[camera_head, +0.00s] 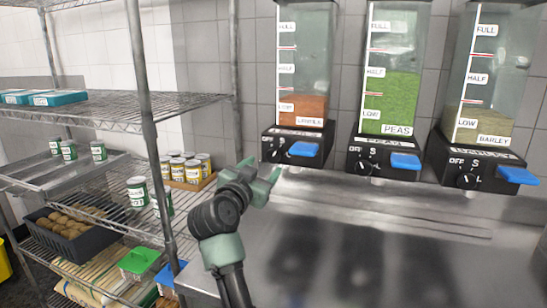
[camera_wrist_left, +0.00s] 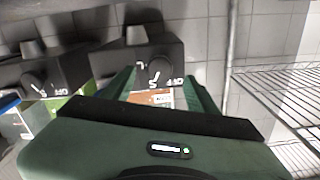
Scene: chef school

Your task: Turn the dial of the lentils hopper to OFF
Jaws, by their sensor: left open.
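The lentils hopper (camera_head: 303,65) hangs on the wall at the left of three hoppers, with a low orange-brown fill. Its dial (camera_head: 275,154) is a small dark knob on the black base, left of a blue lever (camera_head: 303,149). My left gripper (camera_head: 262,167) is open and empty, just below and in front of this dial. In the left wrist view, which is upside down, the dial (camera_wrist_left: 157,71) shows between the two green fingers, with OFF, S and L around it. I cannot tell which mark it points to, or whether the fingers touch it.
The peas hopper (camera_head: 390,75) and barley hopper (camera_head: 490,80) hang to the right, with similar dials and levers. A steel counter (camera_head: 380,255) lies below, its top clear. A wire rack (camera_head: 115,108) with cans and trays stands close on the left.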

